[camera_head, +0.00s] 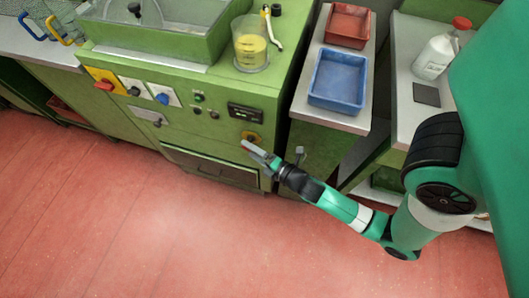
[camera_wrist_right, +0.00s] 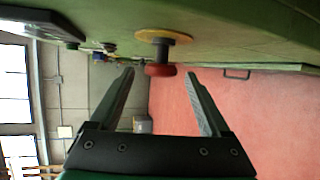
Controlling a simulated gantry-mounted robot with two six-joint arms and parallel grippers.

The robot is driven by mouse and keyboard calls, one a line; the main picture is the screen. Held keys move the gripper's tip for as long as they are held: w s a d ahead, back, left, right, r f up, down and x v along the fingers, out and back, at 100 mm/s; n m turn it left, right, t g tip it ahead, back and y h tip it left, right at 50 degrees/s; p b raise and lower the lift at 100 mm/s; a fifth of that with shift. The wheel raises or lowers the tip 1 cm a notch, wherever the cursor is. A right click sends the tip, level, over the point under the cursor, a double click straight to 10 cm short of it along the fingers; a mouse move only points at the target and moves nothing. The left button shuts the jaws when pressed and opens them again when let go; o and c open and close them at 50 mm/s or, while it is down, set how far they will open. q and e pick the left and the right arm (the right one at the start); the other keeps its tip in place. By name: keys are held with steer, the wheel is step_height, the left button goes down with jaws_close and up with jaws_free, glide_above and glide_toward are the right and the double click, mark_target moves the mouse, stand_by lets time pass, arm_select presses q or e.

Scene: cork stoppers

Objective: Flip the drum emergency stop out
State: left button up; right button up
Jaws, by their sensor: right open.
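The drum emergency stop is a red mushroom button (camera_wrist_right: 160,70) on a round yellow plate (camera_wrist_right: 165,36), on the front of the green machine. In the head view its yellow plate (camera_head: 252,136) shows at the right end of the panel, with my right gripper partly in front of it. My right gripper (camera_head: 275,154) is open and empty. In the wrist view the button appears between the two fingertips, beyond them; I see no contact. My left gripper is not in view.
The panel also has a red switch on a yellow plate (camera_head: 103,85), a blue knob (camera_head: 163,98) and a dark display (camera_head: 245,113). A beaker of yellow liquid (camera_head: 250,48) stands on the machine. A blue tray (camera_head: 338,80) is on the side bench. The red floor in front is clear.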

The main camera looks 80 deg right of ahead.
steer(key=b+v, duration=0.3)
steer(key=v, duration=0.6)
steer(key=shift+b, duration=0.35)
